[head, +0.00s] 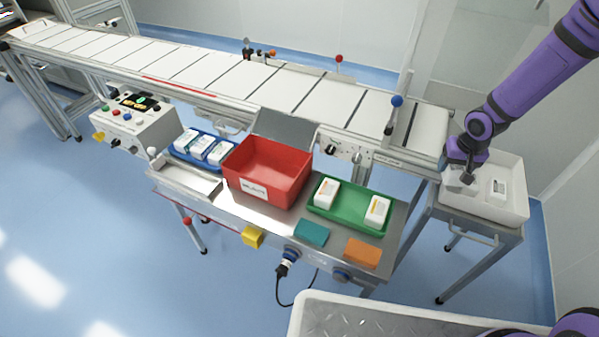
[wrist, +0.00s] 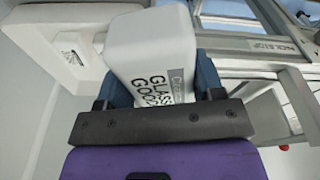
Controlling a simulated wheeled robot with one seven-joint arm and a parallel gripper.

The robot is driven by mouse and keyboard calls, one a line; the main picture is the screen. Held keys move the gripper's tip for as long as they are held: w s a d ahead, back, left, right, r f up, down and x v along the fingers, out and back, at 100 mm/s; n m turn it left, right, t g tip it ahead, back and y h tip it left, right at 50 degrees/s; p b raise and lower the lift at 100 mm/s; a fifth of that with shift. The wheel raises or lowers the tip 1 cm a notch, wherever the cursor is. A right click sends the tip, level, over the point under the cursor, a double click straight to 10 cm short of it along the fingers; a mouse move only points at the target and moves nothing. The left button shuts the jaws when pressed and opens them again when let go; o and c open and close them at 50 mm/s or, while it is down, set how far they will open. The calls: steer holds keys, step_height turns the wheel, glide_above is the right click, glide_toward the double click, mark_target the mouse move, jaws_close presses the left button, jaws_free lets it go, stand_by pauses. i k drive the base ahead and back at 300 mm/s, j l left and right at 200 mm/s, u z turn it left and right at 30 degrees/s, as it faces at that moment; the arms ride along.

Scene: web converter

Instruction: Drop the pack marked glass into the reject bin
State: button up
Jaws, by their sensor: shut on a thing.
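My gripper (head: 459,172) is at the right, over the near left part of a white bin (head: 505,207) at the conveyor's end. In the wrist view my gripper (wrist: 160,92) is shut on a white pack marked glass (wrist: 150,50), with black lettering reading "GLASS GOOD". The pack also shows in the head view (head: 458,184), partly hidden by the gripper. The reject bin (head: 262,176) is a red open box with a white label, standing on the steel bench left of my gripper. Its visible inside looks empty.
Another white pack (head: 498,188) lies in the white bin. A green tray (head: 348,213) with two packs and a blue tray (head: 190,158) with several packs flank the red bin.

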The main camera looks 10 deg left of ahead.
mark_target(275, 178)
steer(key=j+u, duration=0.2)
steer(key=j, duration=0.5)
steer(key=j+u, duration=0.2)
steer(key=j, duration=0.45)
steer(key=i+j+u, duration=0.25)
steer(key=i+j, duration=0.2)
steer(key=j, duration=0.1)
